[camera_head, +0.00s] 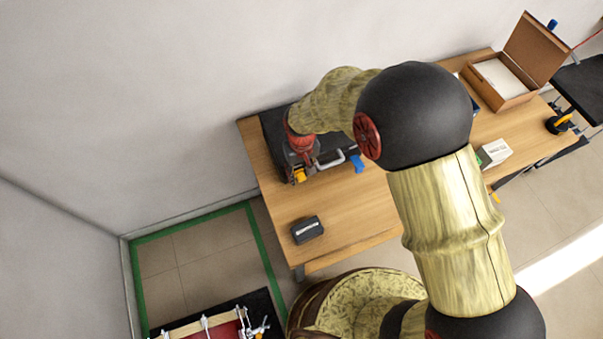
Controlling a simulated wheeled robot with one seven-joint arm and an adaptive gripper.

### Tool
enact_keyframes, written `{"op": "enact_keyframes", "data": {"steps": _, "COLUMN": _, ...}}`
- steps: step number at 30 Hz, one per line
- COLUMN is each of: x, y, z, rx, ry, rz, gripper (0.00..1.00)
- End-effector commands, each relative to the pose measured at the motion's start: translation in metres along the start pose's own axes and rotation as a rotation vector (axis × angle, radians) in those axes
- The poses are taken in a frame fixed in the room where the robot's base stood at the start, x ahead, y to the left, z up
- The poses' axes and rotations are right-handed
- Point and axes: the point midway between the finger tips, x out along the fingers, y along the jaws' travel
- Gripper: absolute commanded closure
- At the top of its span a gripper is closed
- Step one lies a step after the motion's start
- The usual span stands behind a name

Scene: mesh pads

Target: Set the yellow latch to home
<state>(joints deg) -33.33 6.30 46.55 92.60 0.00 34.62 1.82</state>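A black case (270,124) lies on the wooden table against the wall. A small yellow latch (299,175) is at its front edge, on the left. A blue latch (357,163) is on the same edge to the right, with a grey handle (331,162) between them. My gripper (306,166) points down over the front left of the case, very near the yellow latch. Whether it touches the latch is unclear. My arm hides much of the case, and the fingers are too small to show whether they are open or shut.
A small dark box (307,230) sits on the table nearer the front. An open brown box (502,80) and a small white box (495,152) stand to the right. The table's left front is mostly clear.

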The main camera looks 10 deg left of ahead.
Motion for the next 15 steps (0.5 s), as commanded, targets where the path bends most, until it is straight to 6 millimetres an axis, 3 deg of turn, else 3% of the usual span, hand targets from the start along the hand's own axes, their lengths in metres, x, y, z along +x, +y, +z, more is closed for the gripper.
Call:
{"op": "enact_keyframes", "data": {"steps": 12, "x": 0.0094, "y": 0.0001, "z": -0.0006, "rx": 0.0, "ry": 0.002, "rz": 0.0, "gripper": 0.61}}
{"op": "enact_keyframes", "data": {"steps": 15, "x": 0.0093, "y": 0.0001, "z": -0.0005, "rx": 0.0, "ry": 0.002, "rz": 0.0, "gripper": 0.66}}
